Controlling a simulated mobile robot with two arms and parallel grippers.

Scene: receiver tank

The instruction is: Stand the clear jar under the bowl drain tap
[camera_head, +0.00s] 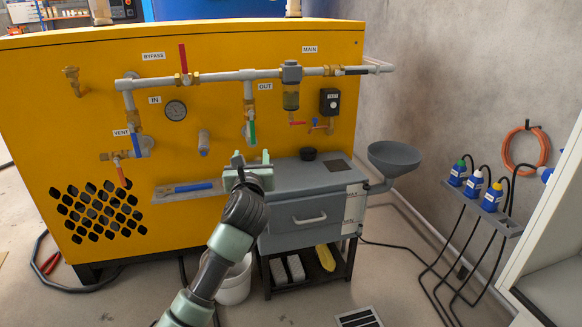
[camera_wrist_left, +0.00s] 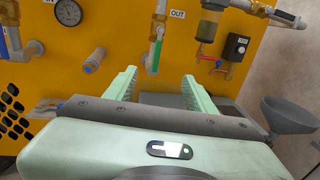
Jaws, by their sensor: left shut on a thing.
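The filter bowl (camera_head: 291,97) hangs from the grey pipe near MAIN, amber and see-through. Its drain tap (camera_head: 297,123) with a red lever is just below. The bowl (camera_wrist_left: 209,28) and red lever (camera_wrist_left: 206,58) also show in the left wrist view. My left gripper (camera_head: 252,160) is over the left end of the grey bench, left of and lower than the tap. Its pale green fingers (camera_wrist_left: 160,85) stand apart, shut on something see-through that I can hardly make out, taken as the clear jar. No jar shows elsewhere. My right gripper is out of view.
The grey bench (camera_head: 300,178) has a small black cup (camera_head: 308,154) on top and a grey funnel (camera_head: 394,156) at its right. A ledge with a blue-handled tool (camera_head: 193,187) is at left. The OUT valve's green lever (camera_head: 252,132) hangs close behind my gripper.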

